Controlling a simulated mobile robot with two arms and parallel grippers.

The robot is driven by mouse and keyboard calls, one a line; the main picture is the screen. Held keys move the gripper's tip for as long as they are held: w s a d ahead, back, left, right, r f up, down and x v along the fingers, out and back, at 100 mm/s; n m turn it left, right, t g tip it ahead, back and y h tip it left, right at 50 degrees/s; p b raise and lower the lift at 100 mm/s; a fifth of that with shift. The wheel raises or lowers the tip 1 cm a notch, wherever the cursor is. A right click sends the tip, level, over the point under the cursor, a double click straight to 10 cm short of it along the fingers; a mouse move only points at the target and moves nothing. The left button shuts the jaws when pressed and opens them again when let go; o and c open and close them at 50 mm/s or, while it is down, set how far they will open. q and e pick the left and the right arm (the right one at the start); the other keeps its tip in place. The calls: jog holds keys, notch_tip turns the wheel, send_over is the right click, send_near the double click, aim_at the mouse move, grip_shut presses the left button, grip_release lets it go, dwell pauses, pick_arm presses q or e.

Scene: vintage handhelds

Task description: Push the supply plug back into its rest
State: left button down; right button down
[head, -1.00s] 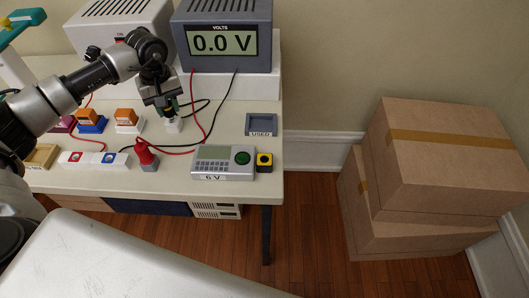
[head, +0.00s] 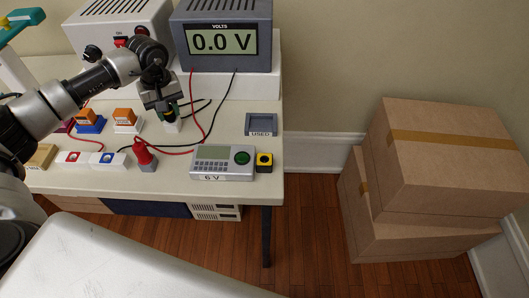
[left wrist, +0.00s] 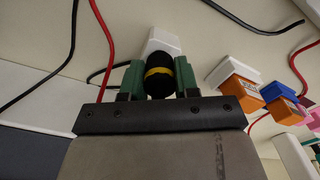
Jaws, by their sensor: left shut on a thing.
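The supply plug (left wrist: 158,76) is black with a yellow band. My left gripper (left wrist: 160,72) is shut on it, with one green finger on each side. In the head view my left gripper (head: 168,108) is low over the bench, right above a small white rest (head: 172,126). The white rest also shows beyond the plug in the left wrist view (left wrist: 163,40). The plug's front end is at the rest, but I cannot tell how deep it sits. The fingers mostly hide the plug in the head view. My right gripper is not in view.
A voltmeter (head: 222,42) reading 0.0 V stands behind. Orange-topped blocks (head: 125,115) are left of the rest. A red probe (head: 143,153), a grey meter (head: 222,160) and a USED tray (head: 262,122) are in front and right. Red and black leads run close by.

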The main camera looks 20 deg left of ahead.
pick_arm(q)
jog(key=shift+f, duration=0.3)
jog(key=c, duration=0.8)
grip_release()
jog(key=shift+c, duration=1.2)
jog(key=shift+r, duration=0.1)
jog(key=shift+r+p, duration=2.35)
jog(key=shift+r, duration=1.15)
jog(key=shift+s+f, duration=0.1)
